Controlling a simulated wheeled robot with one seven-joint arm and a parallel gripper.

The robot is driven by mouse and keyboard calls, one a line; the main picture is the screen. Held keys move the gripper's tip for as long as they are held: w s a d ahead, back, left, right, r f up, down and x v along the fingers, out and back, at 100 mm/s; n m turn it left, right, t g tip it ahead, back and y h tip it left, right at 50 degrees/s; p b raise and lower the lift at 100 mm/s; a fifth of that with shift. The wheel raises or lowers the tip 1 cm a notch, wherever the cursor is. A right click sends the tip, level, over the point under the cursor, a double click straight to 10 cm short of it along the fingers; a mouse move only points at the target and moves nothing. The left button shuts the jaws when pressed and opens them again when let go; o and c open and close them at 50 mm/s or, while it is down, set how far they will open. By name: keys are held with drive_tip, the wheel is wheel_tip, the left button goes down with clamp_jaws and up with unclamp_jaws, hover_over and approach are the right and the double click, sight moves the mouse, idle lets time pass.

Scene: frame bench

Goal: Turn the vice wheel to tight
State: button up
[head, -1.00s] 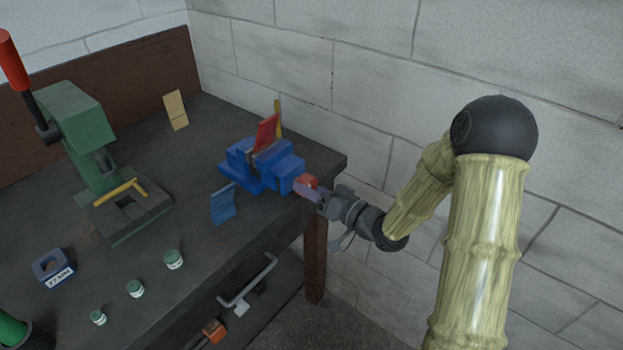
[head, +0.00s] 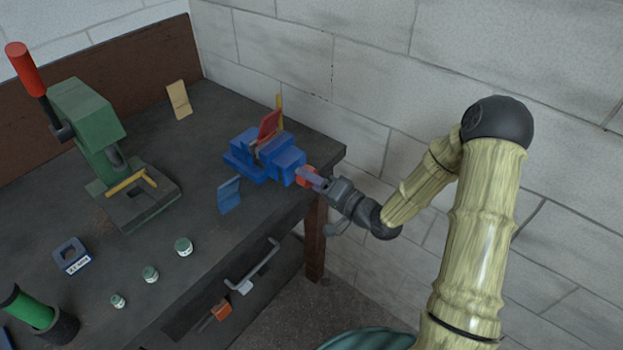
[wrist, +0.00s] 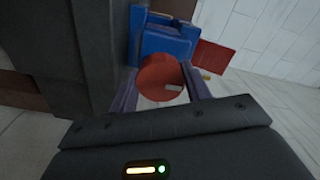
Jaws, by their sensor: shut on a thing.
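The blue vice (head: 268,156) stands at the right end of the bench. A red piece (head: 269,125) and a yellow strip stand up at its jaws. The red vice wheel (head: 307,176) is on the vice's near right end, past the bench edge. It shows large in the wrist view (wrist: 161,77), with a small pale mark on its rim. My gripper (head: 314,181) reaches it from the right and is shut on the wheel, one finger on each side. The fingers hide part of the wheel in the head view. I cannot read how tight the vice is.
A green press (head: 92,125) with a red-tipped lever stands at the left. Several small jars (head: 183,246), a blue block (head: 71,256) and a blue angled plate (head: 229,195) are on the bench (head: 195,165). A drawer handle (head: 252,270) sticks out in front. The wall (head: 400,70) is close behind my arm.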

drive_tip(key=shift+d, duration=0.1)
drive_tip(key=o, duration=1)
drive_tip(key=shift+d, duration=0.1)
drive_tip(key=b+v, duration=0.1)
drive_tip(key=v, duration=1.6)
drive_tip(key=shift+s+f+b, duration=0.1)
drive_tip(key=shift+s+b, duration=0.05)
drive_tip(key=shift+b, duration=0.15)
